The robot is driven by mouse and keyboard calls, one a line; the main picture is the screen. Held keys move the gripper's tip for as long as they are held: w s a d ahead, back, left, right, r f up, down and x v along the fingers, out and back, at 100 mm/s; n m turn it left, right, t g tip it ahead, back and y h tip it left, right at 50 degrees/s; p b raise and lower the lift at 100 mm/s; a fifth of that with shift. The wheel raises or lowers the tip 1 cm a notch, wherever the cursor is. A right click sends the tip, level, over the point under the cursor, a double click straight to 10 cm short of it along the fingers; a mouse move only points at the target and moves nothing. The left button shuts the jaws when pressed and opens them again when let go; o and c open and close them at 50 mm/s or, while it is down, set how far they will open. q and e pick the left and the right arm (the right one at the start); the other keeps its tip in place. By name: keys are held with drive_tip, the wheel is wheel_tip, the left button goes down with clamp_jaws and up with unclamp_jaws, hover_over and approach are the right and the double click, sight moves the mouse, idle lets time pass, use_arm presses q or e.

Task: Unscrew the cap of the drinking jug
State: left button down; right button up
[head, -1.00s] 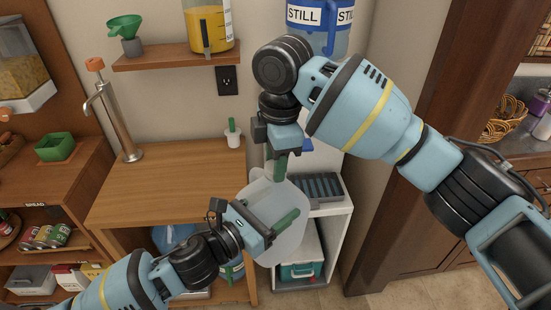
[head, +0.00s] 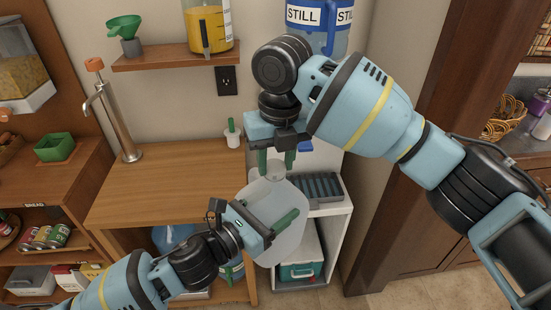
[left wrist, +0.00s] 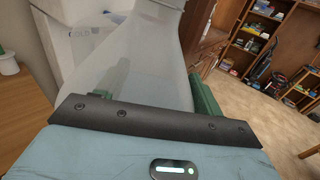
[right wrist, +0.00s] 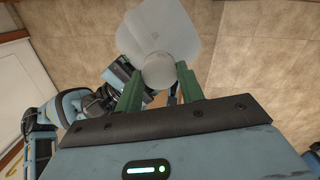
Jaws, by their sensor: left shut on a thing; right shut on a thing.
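The drinking jug (head: 290,240) is a translucent whitish bottle, upright in front of the white stand. My left gripper (head: 265,222) is shut on its body, with green fingers on either side; the jug fills the middle of the left wrist view (left wrist: 145,75). The round, pale cap (head: 275,172) is at the top of the jug. My right gripper (head: 276,160) points down from above and is shut on the cap, one green finger on each side. In the right wrist view the cap (right wrist: 158,70) sits between the fingertips, with the jug body (right wrist: 160,28) beyond it.
A white stand (head: 340,225) with a dark grille (head: 320,187) is behind the jug. A wooden table (head: 165,185) is to the left, with a small white cup (head: 232,138) at its back. A wooden door frame (head: 400,200) is on the right.

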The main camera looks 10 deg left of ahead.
drive_tip(key=shift+a+r+n, duration=0.1)
drive_tip(key=shift+r+n, duration=0.1)
drive_tip(key=shift+n, duration=0.45)
drive_tip(key=shift+a+r+n, duration=0.1)
drive_tip(key=shift+r+n, duration=0.05)
drive_tip(key=shift+n, duration=0.5)
drive_tip(key=o, duration=1.1)
drive_tip(key=shift+d+f, duration=0.1)
drive_tip(key=shift+s+d+r, duration=0.1)
drive_tip(key=shift+r, duration=1)
drive_tip(key=shift+s+d+r, duration=0.1)
drive_tip(key=shift+r, duration=1)
